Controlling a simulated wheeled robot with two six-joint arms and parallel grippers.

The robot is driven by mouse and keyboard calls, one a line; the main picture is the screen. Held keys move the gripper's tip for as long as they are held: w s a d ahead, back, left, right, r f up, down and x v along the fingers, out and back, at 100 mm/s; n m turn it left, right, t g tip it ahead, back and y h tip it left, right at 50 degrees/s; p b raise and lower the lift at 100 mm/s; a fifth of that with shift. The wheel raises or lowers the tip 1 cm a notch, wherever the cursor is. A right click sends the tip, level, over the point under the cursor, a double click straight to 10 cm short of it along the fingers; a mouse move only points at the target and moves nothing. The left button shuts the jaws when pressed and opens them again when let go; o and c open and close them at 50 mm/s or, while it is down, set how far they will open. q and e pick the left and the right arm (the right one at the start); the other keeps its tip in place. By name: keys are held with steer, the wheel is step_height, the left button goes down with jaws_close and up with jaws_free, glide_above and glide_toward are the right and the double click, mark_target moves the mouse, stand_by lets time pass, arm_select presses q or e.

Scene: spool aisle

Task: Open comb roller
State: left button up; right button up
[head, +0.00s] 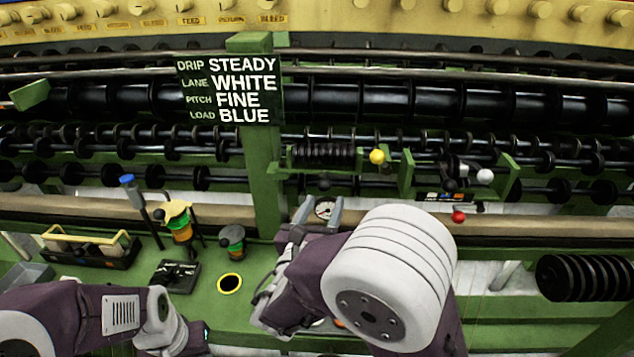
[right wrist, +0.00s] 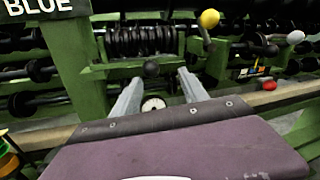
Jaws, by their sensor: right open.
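The comb roller, a black ribbed roller (head: 322,155) in a green frame, sits right of the green post; it also shows in the right wrist view (right wrist: 140,40). A black ball knob (head: 324,184) hangs just below it, also in the right wrist view (right wrist: 151,68). My right gripper (head: 319,207) is open, its two grey fingers pointing up toward the knob. In the right wrist view the gripper (right wrist: 160,82) has the knob just beyond and between its fingertips, apart from them as far as I can tell. My left arm shows at lower left; its fingers are out of view.
A round gauge (head: 324,208) shows between my right fingers. Yellow (head: 377,156), white (head: 485,176) and red (head: 458,217) knobs stand to the right. A sign (head: 228,90) hangs on the post. A green bench holds a yellow-topped pot (head: 177,215) and a black tray (head: 85,252).

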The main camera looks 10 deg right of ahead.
mark_target(323, 190)
steer(key=shift+y, duration=0.3)
steer(key=x, duration=0.2)
steer(key=a+x, duration=0.1)
steer(key=x, duration=0.2)
steer(key=p+x, duration=0.1)
steer(key=x, duration=0.1)
steer(key=shift+w+a, duration=0.1)
steer(key=shift+w, duration=0.4)
steer(key=shift+n, duration=0.3)
jaws_close()
stand_by(0.5)
